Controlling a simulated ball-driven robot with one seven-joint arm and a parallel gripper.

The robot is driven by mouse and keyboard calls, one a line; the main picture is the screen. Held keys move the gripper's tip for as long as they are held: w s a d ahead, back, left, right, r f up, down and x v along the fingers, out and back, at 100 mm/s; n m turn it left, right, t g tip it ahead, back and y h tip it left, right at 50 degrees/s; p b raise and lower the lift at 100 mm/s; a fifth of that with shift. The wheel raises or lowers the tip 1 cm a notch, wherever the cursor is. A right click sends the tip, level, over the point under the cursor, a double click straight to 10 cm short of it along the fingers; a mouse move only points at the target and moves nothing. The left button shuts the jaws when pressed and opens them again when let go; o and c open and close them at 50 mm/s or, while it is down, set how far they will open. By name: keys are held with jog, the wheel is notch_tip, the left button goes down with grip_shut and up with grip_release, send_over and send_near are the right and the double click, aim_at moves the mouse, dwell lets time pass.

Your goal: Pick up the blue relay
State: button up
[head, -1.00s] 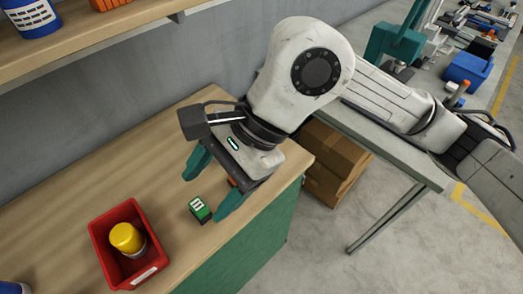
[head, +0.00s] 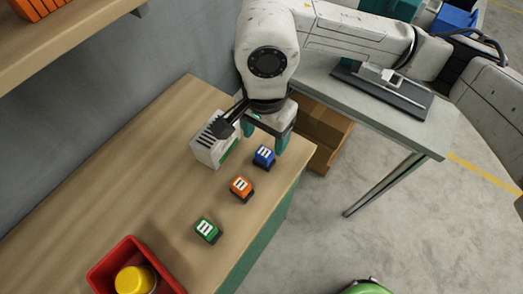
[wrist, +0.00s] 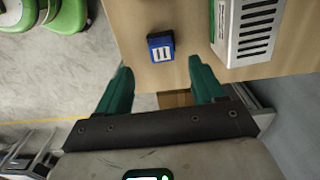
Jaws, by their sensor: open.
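The blue relay (head: 264,157) is a small block with a white-marked top. It stands on the wooden bench top (head: 130,185) near its right edge in the head view. My gripper (head: 262,139) is open and empty, just behind the relay in that view. In the wrist view the blue relay (wrist: 160,46) sits just beyond my gripper's teal fingertips (wrist: 160,66), roughly centred between them. The relay is not held, and I cannot tell the exact height of the fingers above it.
A white slotted unit (head: 212,146) stands close to the left of my gripper. An orange relay (head: 241,188) and a green relay (head: 207,230) stand nearer. A red bin (head: 105,273) holds a yellow-topped container (head: 134,280). A grey table (head: 415,140) is at right.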

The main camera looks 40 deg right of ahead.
aim_at(264, 152)
jog(key=shift+w+d+f+p, duration=0.1)
jog(key=shift+f+p, duration=0.45)
jog(key=shift+f, duration=1.4)
jog(key=shift+d+f+p, duration=0.1)
jog(key=shift+f+p, duration=0.4)
jog(key=shift+f, duration=1.4)
jog(key=c, duration=1.1)
jog(key=shift+r, duration=0.1)
